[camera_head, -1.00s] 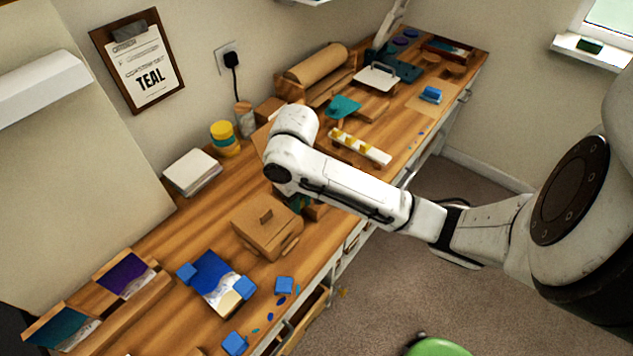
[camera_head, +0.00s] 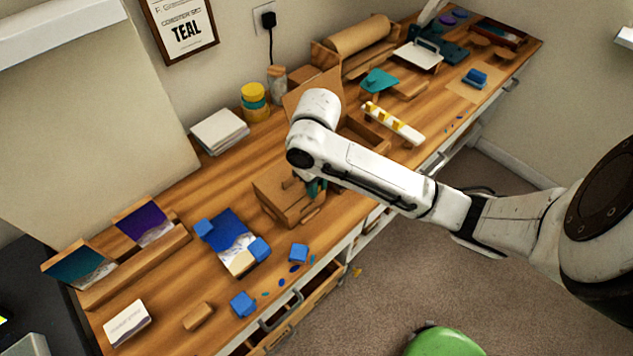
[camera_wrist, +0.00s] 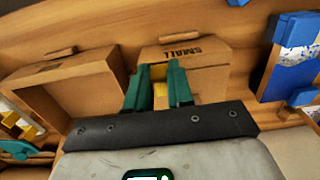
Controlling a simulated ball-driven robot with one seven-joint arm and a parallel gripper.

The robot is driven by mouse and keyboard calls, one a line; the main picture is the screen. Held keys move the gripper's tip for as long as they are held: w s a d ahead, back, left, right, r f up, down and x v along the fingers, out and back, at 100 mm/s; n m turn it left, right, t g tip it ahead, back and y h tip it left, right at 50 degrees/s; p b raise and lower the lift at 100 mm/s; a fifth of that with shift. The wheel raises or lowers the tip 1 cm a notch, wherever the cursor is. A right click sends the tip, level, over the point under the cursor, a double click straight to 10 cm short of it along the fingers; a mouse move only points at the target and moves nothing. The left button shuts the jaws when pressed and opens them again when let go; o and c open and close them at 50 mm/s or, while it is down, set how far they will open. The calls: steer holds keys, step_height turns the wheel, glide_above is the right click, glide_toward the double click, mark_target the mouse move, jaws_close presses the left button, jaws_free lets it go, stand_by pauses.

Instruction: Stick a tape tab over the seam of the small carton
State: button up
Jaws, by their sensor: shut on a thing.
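The small carton (camera_head: 276,204), closed brown cardboard, sits on the bench. In the wrist view its top (camera_wrist: 212,74) shows the word SMALL and a small brown block or tab. My gripper (camera_wrist: 157,68) has teal fingers and is shut on a yellow tape tab (camera_wrist: 158,73). In the head view my gripper (camera_head: 315,186) is low at the carton's right side, partly hidden by my arm. Whether the tab touches the carton cannot be told. A white tape holder (camera_head: 408,131) with yellow tabs stands further right on the bench.
An open brown carton (camera_wrist: 103,72) stands close beside the small carton. A blue-and-white picture piece (camera_head: 229,228) with blue blocks lies to its left. Loose blue blocks (camera_head: 299,253) and chips lie near the front edge, above an open drawer (camera_head: 318,292).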

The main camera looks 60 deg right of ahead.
steer(key=shift+f+b, duration=0.5)
steer(key=shift+f, duration=0.15)
stand_by(1.2)
steer(key=o, duration=0.9)
steer(key=shift+c, duration=0.2)
steer(key=shift+r, duration=0.15)
step_height(320, 180, up, 8)
steer(key=p, duration=0.7)
